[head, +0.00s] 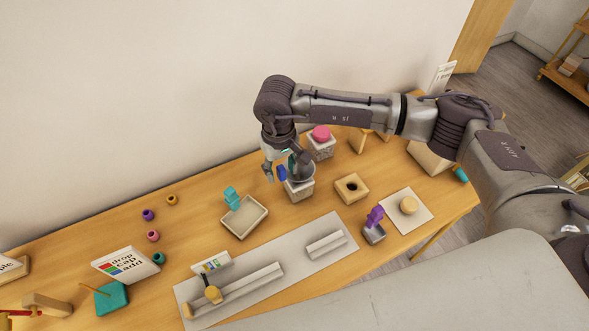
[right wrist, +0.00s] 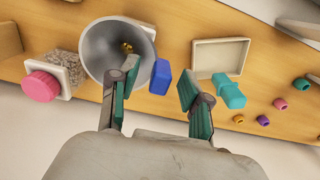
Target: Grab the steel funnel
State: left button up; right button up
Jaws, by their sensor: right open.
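My right gripper (head: 281,169) is open above the table at the funnel's left side. In the right wrist view my right gripper (right wrist: 158,76) has one finger overlapping the funnel's rim; contact cannot be told. A blue piece (right wrist: 160,77) shows between the fingers; whether it is touched is unclear. My left gripper is out of view.
A pink-topped jar (head: 321,142) stands close behind the funnel. A shallow tray (head: 262,217) with a turquoise piece (head: 231,198) lies to the left. A wooden block with a hole (head: 351,188) is to the right. Several beads lie farther left, with bare table around them.

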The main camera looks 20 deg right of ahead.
grip_shut()
jog(key=shift+r, duration=0.15)
